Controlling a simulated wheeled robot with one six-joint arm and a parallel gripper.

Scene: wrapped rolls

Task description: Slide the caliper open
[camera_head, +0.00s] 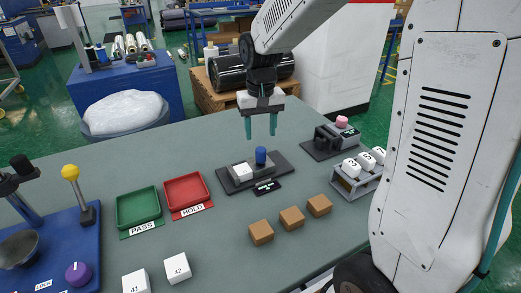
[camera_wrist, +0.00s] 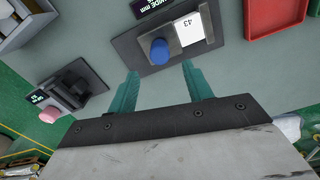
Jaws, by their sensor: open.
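The caliper (camera_head: 276,170) is a dark flat plate on the grey-green table with a blue upright knob (camera_head: 260,155) and a white block (camera_head: 242,173) beside the knob. In the wrist view the blue knob (camera_wrist: 160,50) stands just beyond the fingertips, and the white block (camera_wrist: 190,32) reads 43. My gripper (camera_head: 260,135) is above the caliper, pointing down, with its teal fingers apart and nothing between them. In the wrist view my gripper (camera_wrist: 159,70) is open, its fingers on the near side of the knob and apart from it.
A green PASS tray (camera_head: 138,207) and a red HOLD tray (camera_head: 186,190) lie to the left. Several brown cubes (camera_head: 291,217) stand in front. A second device with a pink knob (camera_head: 342,121) and a rack of numbered white blocks (camera_head: 352,168) stand right. White blocks (camera_head: 177,268) sit at the front.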

